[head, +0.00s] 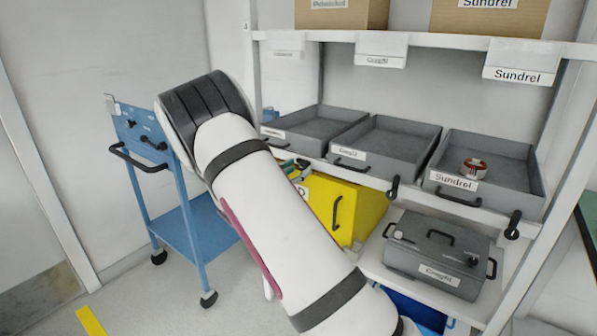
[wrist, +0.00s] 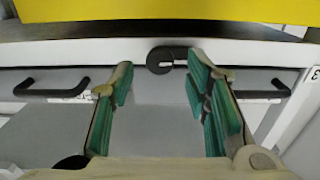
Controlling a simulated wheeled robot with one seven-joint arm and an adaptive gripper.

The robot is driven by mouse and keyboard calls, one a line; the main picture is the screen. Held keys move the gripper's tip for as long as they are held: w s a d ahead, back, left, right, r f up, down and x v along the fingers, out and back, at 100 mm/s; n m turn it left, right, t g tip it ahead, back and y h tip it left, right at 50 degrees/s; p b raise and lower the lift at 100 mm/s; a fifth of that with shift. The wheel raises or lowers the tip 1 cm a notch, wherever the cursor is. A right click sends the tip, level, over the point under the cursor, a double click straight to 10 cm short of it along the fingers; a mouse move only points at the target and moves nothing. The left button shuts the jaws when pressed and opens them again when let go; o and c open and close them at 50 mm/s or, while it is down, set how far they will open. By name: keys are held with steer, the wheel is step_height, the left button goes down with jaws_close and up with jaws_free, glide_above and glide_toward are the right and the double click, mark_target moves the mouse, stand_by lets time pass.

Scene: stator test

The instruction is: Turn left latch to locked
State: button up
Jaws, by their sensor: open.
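In the wrist view, a black latch (wrist: 164,60) with a round hub and a short arm to the right sits on the white shelf edge. My gripper (wrist: 160,80) is open, with green-padded fingers on either side of the latch; I see no contact. In the head view, my gripper (head: 296,169) shows partly behind my arm, at the shelf edge near the left and middle trays. The latch there is hidden in that view. Two other black latches, a middle one (head: 393,187) and a right one (head: 513,224), hang at the shelf edge.
Grey trays (head: 388,140) with black front handles stand on the shelf; tray handles show on both sides in the wrist view (wrist: 52,91). A yellow bin (head: 345,208) and a grey lidded box (head: 436,256) are below. A blue cart (head: 190,225) stands left.

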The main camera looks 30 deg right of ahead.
steer(key=shift+x, duration=0.85)
steer(key=shift+c, duration=0.3)
jaws_close()
